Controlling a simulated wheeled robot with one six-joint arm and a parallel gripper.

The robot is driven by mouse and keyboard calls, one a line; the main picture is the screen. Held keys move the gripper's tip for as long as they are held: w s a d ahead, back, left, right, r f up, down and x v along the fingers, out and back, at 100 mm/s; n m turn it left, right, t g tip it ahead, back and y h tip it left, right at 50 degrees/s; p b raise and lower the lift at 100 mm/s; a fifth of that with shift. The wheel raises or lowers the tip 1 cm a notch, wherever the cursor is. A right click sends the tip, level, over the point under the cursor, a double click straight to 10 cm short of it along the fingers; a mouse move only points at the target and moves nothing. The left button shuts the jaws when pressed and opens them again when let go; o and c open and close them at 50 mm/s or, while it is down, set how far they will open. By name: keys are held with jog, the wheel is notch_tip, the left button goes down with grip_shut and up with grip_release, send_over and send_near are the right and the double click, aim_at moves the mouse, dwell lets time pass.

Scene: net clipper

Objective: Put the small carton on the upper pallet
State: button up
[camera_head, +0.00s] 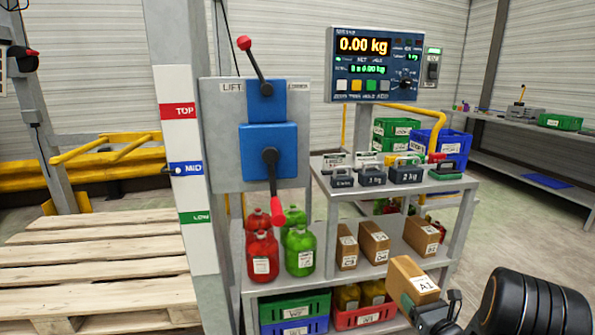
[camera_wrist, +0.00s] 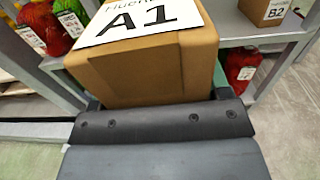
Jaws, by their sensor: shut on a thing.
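A small brown carton labelled A1 (camera_head: 413,281) is held in my gripper (camera_head: 412,303), at the lower right of the head view. In the wrist view the carton (camera_wrist: 135,80) fills the upper middle, its white label up, with the jaws shut at its sides. It is in front of the shelf rack, apart from the pallet. A wooden pallet (camera_head: 90,245) lies at the left of the head view, with more wooden slats (camera_head: 85,298) in front and lower. How the pallets stack is partly cut off by the frame.
Other cartons (camera_head: 374,242) stand on the rack's middle shelf, beside red and green jugs (camera_head: 262,255). A grey post (camera_head: 185,130) with TOP, MID and LOW marks and a lift lever panel (camera_head: 268,150) stand between pallet and rack. Weights (camera_head: 405,174) sit on the top shelf.

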jog(key=s+a+n+g+y, duration=0.1)
jog(key=s+a+n+y, duration=0.1)
jog(key=a, duration=0.7)
jog(key=s+a+n+g+y, duration=0.1)
jog(key=s+a+y, duration=0.15)
jog(key=a, duration=0.55)
notch_tip(320, 180, up, 20)
jog(key=w+p, duration=0.1)
jog(key=p, duration=2.6)
